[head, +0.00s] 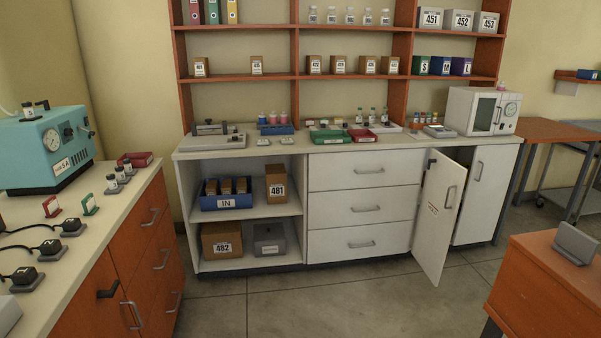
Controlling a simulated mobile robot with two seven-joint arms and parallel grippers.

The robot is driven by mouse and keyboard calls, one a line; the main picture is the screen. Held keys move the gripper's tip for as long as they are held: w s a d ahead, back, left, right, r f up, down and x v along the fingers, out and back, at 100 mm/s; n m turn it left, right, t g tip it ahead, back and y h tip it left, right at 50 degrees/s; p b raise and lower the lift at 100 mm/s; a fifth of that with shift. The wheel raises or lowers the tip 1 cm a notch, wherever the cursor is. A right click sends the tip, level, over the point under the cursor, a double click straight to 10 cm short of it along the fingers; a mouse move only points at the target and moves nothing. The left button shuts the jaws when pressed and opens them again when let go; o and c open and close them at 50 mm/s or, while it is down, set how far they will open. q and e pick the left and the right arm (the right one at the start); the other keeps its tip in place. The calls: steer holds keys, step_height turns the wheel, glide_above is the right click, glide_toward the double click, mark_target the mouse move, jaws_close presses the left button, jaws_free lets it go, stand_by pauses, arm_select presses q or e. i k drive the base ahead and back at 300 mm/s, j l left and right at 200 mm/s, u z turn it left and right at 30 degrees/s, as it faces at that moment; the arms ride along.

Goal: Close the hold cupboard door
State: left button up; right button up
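The lettering is too small to read surely. The inside of the cupboard behind it is mostly hidden. A closed white door (487,196) with its own handle is just right of it. Neither of my grippers shows in the head view.
Closed drawers (362,208) and an open shelf bay (250,222) are left of the door. An orange-topped unit (541,285) stands at the front right. A teal machine (45,147) sits on the left bench. The grey tiled floor (330,300) before the counter is clear.

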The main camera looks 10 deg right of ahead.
mark_target(444, 183)
steer(key=i+j+z, duration=0.1)
steer(key=i+z, duration=0.2)
steer(key=i, duration=0.85)
steer(key=i+z, duration=0.3)
steer(key=z, duration=0.15)
steer(key=i+j+z, duration=0.15)
steer(key=z, duration=0.3)
steer(key=i+z, duration=0.1)
steer(key=z, duration=0.2)
steer(key=i+j, duration=0.25)
steer(key=i, duration=0.25)
steer(key=i+j, duration=0.25)
steer(key=i, duration=0.2)
steer(key=i+j+u, duration=0.1)
steer(key=i+j, duration=0.2)
steer(key=i, duration=0.2)
steer(key=i+j, duration=0.2)
steer(key=i, duration=0.25)
